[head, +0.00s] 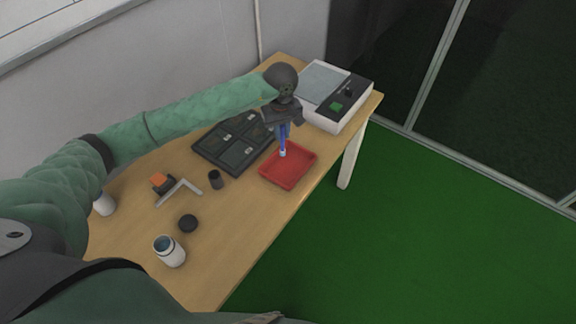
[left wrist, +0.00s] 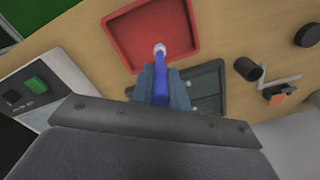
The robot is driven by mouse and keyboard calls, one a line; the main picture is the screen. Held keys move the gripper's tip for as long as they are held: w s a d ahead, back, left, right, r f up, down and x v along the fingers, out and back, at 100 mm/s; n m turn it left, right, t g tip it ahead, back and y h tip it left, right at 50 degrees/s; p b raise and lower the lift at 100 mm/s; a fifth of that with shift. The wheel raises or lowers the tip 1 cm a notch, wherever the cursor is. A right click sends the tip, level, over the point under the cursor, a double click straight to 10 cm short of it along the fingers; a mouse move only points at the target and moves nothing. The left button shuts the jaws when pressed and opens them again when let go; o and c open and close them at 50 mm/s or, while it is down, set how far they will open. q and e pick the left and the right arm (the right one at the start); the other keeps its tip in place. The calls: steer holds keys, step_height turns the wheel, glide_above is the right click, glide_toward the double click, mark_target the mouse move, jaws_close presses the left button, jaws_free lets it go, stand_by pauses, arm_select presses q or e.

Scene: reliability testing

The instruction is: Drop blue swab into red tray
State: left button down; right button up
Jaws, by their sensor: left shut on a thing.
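The blue swab (head: 283,140) has a pale tip and hangs tip-down from my left gripper (head: 284,122). It also shows in the left wrist view (left wrist: 160,80), between the fingers of my left gripper (left wrist: 162,84). The gripper is shut on it. The red tray (head: 290,182) lies on the table below the swab, near the table's right edge. In the head view the swab's tip appears over the tray's far left edge. In the left wrist view the tip overlaps the near part of the red tray (left wrist: 125,40). My right gripper is not in view.
A dark compartment tray (head: 205,157) lies left of the red tray. A white device (head: 352,118) with a green button stands at the table's far end. A black cup (head: 215,180), a black lid (head: 188,223) and a white jar (head: 170,252) stand nearer on the wooden table (head: 237,240).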

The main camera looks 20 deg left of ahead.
mark_target(282, 142)
arm_select(q)
step_height(282, 142, down, 4)
steer(key=shift+r, duration=0.25)
steer(key=shift+f, duration=0.9)
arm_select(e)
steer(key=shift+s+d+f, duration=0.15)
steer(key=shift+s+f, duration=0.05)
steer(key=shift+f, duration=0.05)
arm_select(q)
steer(key=c, duration=1.3)
jaws_free()
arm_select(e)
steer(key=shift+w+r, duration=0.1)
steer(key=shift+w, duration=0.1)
arm_select(q)
steer(key=shift+r, duration=0.1)
